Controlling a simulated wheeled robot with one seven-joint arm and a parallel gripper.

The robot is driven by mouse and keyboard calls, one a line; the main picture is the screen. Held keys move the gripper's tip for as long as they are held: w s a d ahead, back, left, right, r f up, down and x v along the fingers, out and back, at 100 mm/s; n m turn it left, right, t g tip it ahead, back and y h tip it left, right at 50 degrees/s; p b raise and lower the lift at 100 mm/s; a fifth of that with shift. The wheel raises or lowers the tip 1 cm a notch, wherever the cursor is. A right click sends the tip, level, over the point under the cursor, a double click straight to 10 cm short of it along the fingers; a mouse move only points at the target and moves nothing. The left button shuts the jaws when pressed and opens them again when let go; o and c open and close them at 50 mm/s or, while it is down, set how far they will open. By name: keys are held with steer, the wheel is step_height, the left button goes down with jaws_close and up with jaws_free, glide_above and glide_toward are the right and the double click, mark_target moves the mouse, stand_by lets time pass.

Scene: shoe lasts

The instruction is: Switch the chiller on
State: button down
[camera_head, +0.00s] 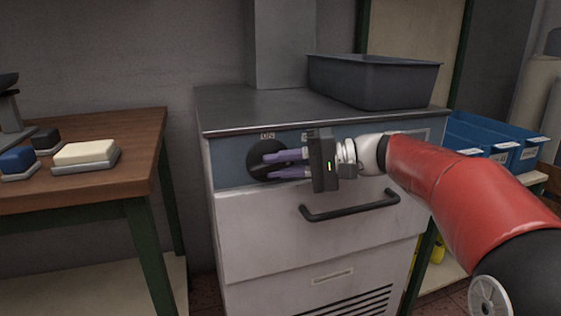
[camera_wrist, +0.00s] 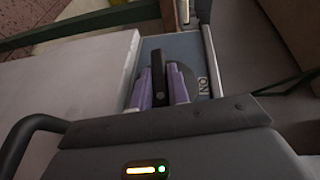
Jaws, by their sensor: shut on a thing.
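The chiller (camera_head: 290,232) is a pale cabinet with a metal top and a blue-grey control strip. A black round knob (camera_head: 258,160) sits at the left of the strip, under a label reading ON. My gripper (camera_head: 273,164) is at the knob with its purple fingers, coming from the right. In the wrist view my gripper (camera_wrist: 161,92) has one finger on each side of the knob's dark raised bar (camera_wrist: 158,75) and is shut on it. The ON label (camera_wrist: 203,86) shows right of the knob there. Part of the strip is hidden behind my gripper.
A dark grey bin (camera_head: 375,82) stands on the chiller top. A black drawer handle (camera_head: 350,206) sticks out below my gripper. A wooden table (camera_head: 120,180) with brushes or blocks stands at left. Blue bins (camera_head: 500,137) are at right.

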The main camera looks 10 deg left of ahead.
mark_target(277, 127)
steer(key=h+p, duration=0.1)
steer(key=h, duration=0.1)
steer(key=r+n+t+h+p, duration=0.1)
steer(key=p, duration=0.1)
steer(key=shift+s+a+h, duration=0.1)
steer(key=shift+a+h, duration=0.05)
steer(key=shift+h, duration=0.25)
steer(key=h+p, duration=0.1)
steer(key=n+t+h+p, duration=0.1)
steer(key=t+h+p, duration=0.1)
steer(key=h+p, duration=0.1)
steer(key=shift+s+a+r+n, duration=0.1)
steer(key=shift+a+r+n, duration=0.1)
steer(key=shift+r+n, duration=0.1)
steer(key=h+p, duration=0.1)
steer(key=t+h+p, duration=0.1)
steer(key=h, duration=0.1)
steer(key=shift+s+a+n+t, duration=0.15)
steer(key=shift+a+n+t, duration=0.05)
steer(key=shift+n+t, duration=0.1)
steer(key=shift+a+f+n+t+h+p, duration=0.15)
steer(key=shift+t+h, duration=0.25)
steer(key=shift+h, duration=0.25)
steer(key=shift+d+f+n+t+h+p, duration=0.15)
steer(key=shift+t+h, duration=0.25)
steer(key=shift+h, duration=0.25)
steer(key=shift+a, duration=0.1)
